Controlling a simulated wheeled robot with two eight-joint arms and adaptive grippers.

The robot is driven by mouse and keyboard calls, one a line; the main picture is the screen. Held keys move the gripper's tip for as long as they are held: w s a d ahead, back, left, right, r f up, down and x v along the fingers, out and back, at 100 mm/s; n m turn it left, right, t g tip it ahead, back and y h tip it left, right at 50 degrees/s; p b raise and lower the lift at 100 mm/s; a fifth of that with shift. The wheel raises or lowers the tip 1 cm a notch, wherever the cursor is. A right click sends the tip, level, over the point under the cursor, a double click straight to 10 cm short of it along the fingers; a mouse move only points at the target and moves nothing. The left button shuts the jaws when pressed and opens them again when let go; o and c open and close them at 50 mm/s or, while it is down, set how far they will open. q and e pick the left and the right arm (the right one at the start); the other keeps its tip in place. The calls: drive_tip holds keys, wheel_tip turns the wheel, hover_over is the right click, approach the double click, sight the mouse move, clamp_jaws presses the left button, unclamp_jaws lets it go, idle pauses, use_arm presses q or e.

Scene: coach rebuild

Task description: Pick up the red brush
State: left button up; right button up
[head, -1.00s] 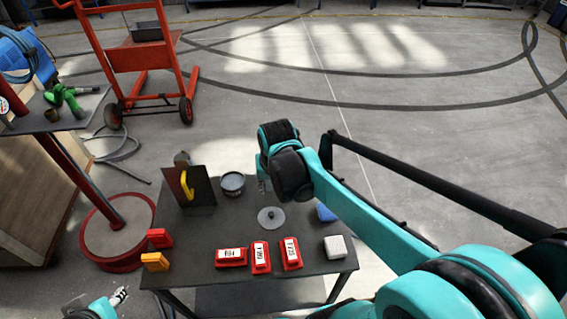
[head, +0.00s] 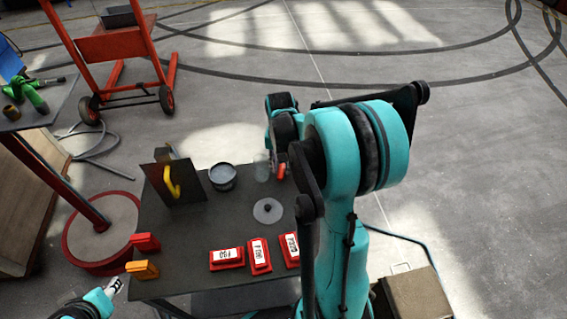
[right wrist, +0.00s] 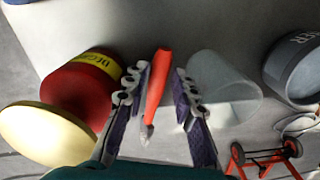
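The red brush (right wrist: 156,85) shows in the right wrist view as a slim orange-red handle with a pale tip. It lies between the two fingers of my right gripper (right wrist: 161,95). The fingers are apart, with a visible gap on the right finger's side, and the left finger is close to the handle. In the head view a small red piece, likely the brush (head: 281,172), shows beside my right gripper, which my arm mostly hides. My left gripper (head: 114,287) is at the lower left, away from the table; its fingers are too small to judge.
A clear cup (right wrist: 225,88) stands right of the brush, with a grey tin (right wrist: 297,75) beyond. A red can (right wrist: 82,90) and a pale yellow disc (right wrist: 45,133) are left. The dark table (head: 195,225) also holds red labelled blocks (head: 227,258) and a round grey disc (head: 268,211).

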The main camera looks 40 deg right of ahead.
wheel_tip(320, 180, down, 2)
drive_tip(key=shift+f, duration=0.15)
clamp_jaws()
drive_tip(key=shift+r, duration=0.2)
